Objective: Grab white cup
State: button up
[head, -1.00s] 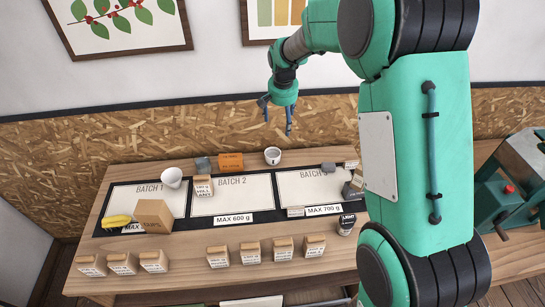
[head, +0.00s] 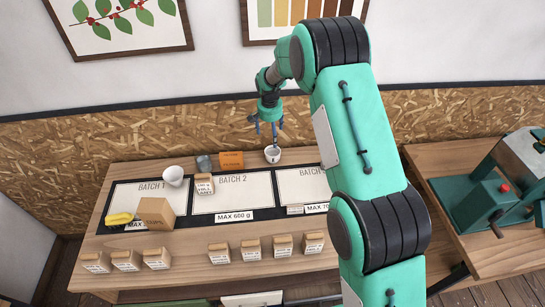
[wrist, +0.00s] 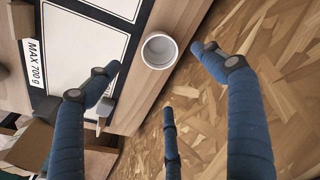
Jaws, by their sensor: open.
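A small white cup (head: 272,154) stands upright at the back edge of the table, behind the gap between the BATCH 2 and BATCH 3 areas. In the wrist view the white cup (wrist: 159,51) shows its open, empty top at the table's edge, ahead of the fingers. My gripper (head: 267,134) has its blue fingers spread and empty, pointing down, just above and behind the cup. In the wrist view my gripper (wrist: 157,75) has one finger to each side and a third below; none clearly touches the cup.
An orange box (head: 231,160) and a grey item (head: 204,163) stand left of the cup. Another white vessel (head: 173,176) stands on BATCH 1, near a yellow banana-like item (head: 119,219) and a brown box (head: 156,213). Several labelled bags line the table's front. The wall is close behind.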

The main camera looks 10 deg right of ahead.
jog(key=shift+f, duration=0.1)
send_near(273, 151)
jog(key=shift+s+a+f, duration=0.1)
jog(key=shift+s+f, duration=0.2)
jog(key=shift+s, duration=0.4)
jog(key=shift+s+a+f, duration=0.1)
jog(key=shift+s+f, duration=0.2)
jog(key=shift+s, duration=0.45)
jog(key=shift+f, duration=0.1)
jog(key=shift+w+d+f+p, duration=0.1)
jog(key=shift+f+p, duration=0.1)
jog(key=shift+f, duration=0.65)
jog(key=shift+w+f+p, duration=0.1)
jog(key=shift+f+p, duration=0.05)
jog(key=shift+f, duration=0.7)
jog(key=shift+w+d+f+p, duration=0.1)
jog(key=shift+f+p, duration=0.1)
jog(key=shift+f, duration=0.6)
jog(key=shift+c, duration=0.5)
jog(key=c, duration=1.3)
